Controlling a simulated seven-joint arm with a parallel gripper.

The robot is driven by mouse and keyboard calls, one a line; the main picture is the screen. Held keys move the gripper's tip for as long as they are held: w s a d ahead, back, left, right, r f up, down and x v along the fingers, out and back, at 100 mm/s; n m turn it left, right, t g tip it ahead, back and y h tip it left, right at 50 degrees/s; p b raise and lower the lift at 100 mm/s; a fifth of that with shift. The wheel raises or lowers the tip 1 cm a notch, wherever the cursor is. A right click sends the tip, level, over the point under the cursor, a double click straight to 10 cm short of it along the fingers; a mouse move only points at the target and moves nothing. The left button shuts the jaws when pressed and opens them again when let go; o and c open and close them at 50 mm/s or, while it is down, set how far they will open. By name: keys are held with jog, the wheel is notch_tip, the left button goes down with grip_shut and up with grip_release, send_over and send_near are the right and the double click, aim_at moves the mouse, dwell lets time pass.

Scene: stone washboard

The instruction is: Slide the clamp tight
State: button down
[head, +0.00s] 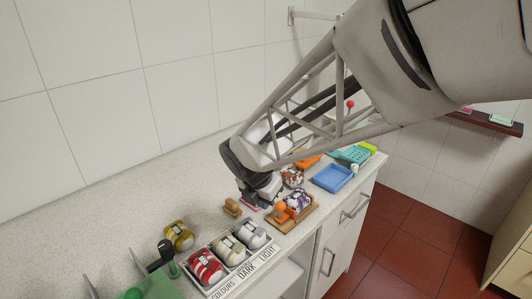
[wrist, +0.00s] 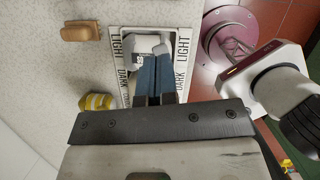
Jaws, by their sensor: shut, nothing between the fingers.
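No part is plainly a clamp. The likeliest holder is a small wooden stand (head: 290,224) at the counter's front edge, with an orange knob-like piece (head: 281,207) and a purple-and-white patterned bundle (head: 298,199) on it. Whether its parts touch or are apart is too small to tell. My gripper (wrist: 156,76) is shut and empty, its two blue-grey fingers together, seen over a white tray labelled LIGHT and DARK (wrist: 184,47) in the wrist view. In the head view it is low over the counter, just left of the stand, its fingertips hard to see.
A brown wooden block (head: 232,207) lies left of my gripper. The labelled tray (head: 212,290) holds red, beige and grey rolls; a yellow roll (head: 179,236) lies behind it. A blue tray (head: 332,178) stands to the right.

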aim_at(280, 202)
jog(key=shift+v, duration=2.25)
jog(key=c, duration=1.4)
grip_release()
jog(key=shift+w, duration=0.1)
jog(key=o, duration=0.5)
jog(key=shift+w+d+f+g, duration=0.2)
jog(key=shift+w+f+g, duration=0.1)
jog(key=shift+w, duration=0.2)
jog(key=shift+o, duration=0.7)
jog(key=w+d+f+m+g, duration=0.4)
jog(key=w, duration=0.4)
jog(key=shift+w+y, duration=0.3)
jog(key=shift+f, duration=0.2)
jog(key=shift+s+d+f, duration=0.15)
jog(key=shift+s+f, duration=0.05)
jog(key=shift+f, duration=1.05)
jog(key=shift+s+d+f, duration=0.1)
jog(key=shift+s+f, duration=0.15)
jog(key=shift+f, duration=1)
jog(key=shift+s+d+f, duration=0.15)
jog(key=shift+s+f, duration=0.05)
jog(key=shift+f, duration=1.05)
grip_shut()
